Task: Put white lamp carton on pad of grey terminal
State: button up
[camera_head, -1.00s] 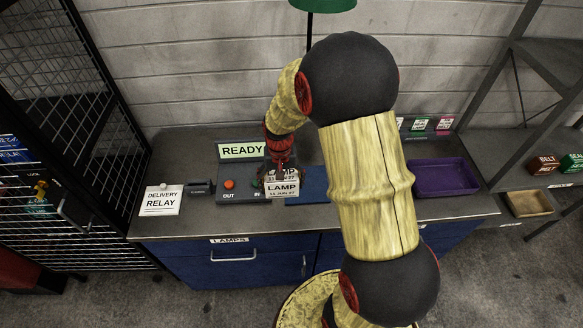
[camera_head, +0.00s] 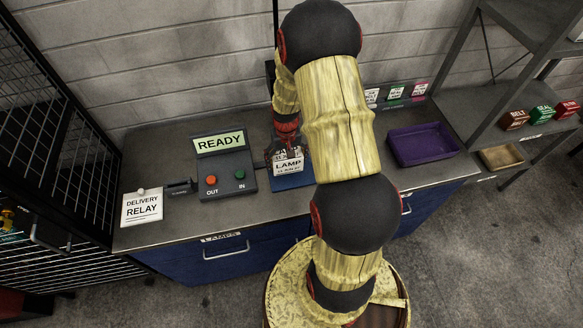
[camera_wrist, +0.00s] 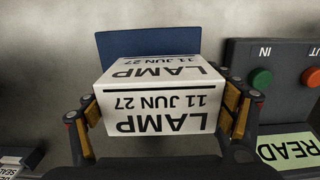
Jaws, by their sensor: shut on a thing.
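The white lamp carton (camera_head: 288,166), printed LAMP and 11 JUN 27, is in my gripper (camera_head: 287,152). In the wrist view the carton (camera_wrist: 158,98) sits between the two fingers of my gripper (camera_wrist: 163,106), which is shut on its sides. The grey terminal (camera_head: 225,167) shows READY and has a red OUT and a green IN button. The blue pad (camera_head: 292,184) lies to the right of the terminal, partly hidden by the carton. In the wrist view the pad (camera_wrist: 147,43) shows past the carton; I cannot tell whether they touch.
A DELIVERY RELAY sign (camera_head: 142,207) stands left of the terminal on the grey counter (camera_head: 215,219). A purple tray (camera_head: 423,146) lies to the right, beyond my arm. Small coloured cartons (camera_head: 541,114) stand on the right-hand shelf. A dark mesh cage is at the left.

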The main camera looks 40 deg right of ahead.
aim_at(292, 174)
jog(key=shift+s+d+f, duration=0.3)
jog(key=shift+d+f, duration=0.35)
jog(key=shift+f, duration=0.15)
jog(key=shift+d+f, duration=0.2)
jog(key=shift+f, duration=1.6)
jog(key=shift+s, duration=0.1)
jog(key=shift+f, duration=0.2)
jog(key=o, duration=1.1)
jog(key=shift+o, duration=0.6)
